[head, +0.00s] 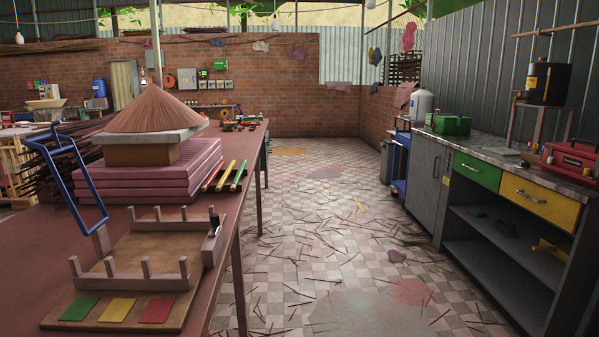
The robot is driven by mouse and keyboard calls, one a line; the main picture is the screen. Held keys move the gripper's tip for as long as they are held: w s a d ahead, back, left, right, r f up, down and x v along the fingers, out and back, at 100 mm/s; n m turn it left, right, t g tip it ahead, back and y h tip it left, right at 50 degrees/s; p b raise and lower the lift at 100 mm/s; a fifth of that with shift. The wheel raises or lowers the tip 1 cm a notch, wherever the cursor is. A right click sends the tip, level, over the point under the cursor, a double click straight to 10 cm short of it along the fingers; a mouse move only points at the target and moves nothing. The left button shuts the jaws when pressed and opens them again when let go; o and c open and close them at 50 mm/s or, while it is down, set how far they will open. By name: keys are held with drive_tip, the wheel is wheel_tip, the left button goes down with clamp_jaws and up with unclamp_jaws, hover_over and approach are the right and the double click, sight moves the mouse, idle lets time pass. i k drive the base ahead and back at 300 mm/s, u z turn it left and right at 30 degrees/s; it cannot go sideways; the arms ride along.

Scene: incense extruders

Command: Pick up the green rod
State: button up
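The green rod (237,179) appears to be the rightmost of three thin rods lying side by side on the reddish-brown table (240,140). A yellow rod (225,175) lies just to its left, and a red rod (212,176) is left of that. All three lie near the table's right edge, beside a stack of pink slabs (145,170). The green rod looks unobstructed from above. My gripper is not in view.
A wooden rack with short posts (140,282) and green, yellow and red patches stands on the near table. A blue bent frame (62,165) rises beside it. A brown cone (155,110) tops the slabs. The tiled aisle (320,230) has scattered sticks; a counter (500,155) lines the right.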

sight(235, 183)
drive_tip(key=z, duration=0.3)
drive_tip(key=i, duration=3.45)
drive_tip(key=u, duration=3.85)
